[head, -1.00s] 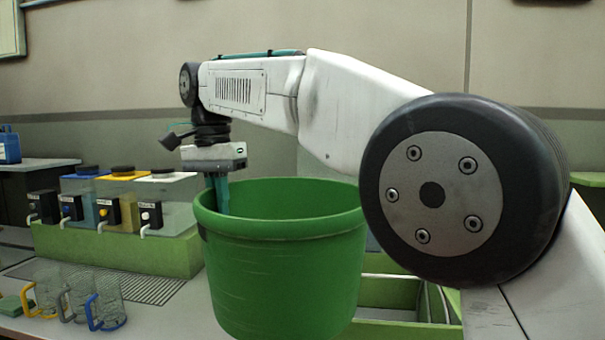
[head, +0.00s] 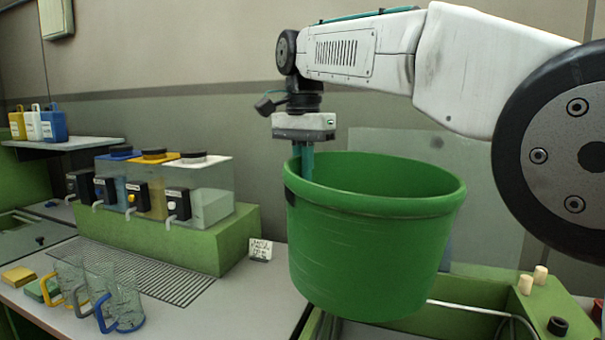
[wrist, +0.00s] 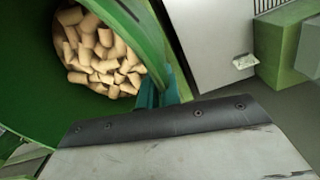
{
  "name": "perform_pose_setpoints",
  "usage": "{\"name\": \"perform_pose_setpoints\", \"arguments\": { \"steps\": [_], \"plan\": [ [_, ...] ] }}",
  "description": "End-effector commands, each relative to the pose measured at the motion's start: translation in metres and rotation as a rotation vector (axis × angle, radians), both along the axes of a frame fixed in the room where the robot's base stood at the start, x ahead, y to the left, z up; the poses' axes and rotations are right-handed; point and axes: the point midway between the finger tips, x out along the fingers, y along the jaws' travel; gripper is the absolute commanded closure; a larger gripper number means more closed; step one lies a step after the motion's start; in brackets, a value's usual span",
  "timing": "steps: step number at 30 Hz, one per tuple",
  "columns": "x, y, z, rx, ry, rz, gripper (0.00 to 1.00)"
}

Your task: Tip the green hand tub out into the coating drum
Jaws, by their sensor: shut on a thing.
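The green hand tub (head: 375,240) hangs roughly upright at the centre right of the head view. My gripper (head: 306,168) points down and is shut on the tub's left rim, with its teal fingers across the wall. In the wrist view, many pale cork stoppers (wrist: 98,55) lie in the bottom of the tub (wrist: 25,75). The gripper fingers (wrist: 160,95) show there at the rim. I cannot make out the coating drum in either view.
Dispensers with taps (head: 165,185) stand on a green block (head: 225,240) at the left. Glass mugs (head: 120,300) stand on the grey counter in front. A small sign (head: 260,250) is beside the block. Corks (head: 533,279) stand on a green ledge at the lower right.

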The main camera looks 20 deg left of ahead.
Motion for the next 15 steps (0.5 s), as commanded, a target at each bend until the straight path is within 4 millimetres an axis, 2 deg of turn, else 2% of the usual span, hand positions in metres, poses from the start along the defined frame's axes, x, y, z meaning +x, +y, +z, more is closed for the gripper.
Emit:
{"name": "perform_pose_setpoints", "arguments": {
  "steps": [15],
  "plan": [
    [-0.003, -0.005, 0.049, 0.263, -0.077, 0.0, 1.0]
  ]
}}
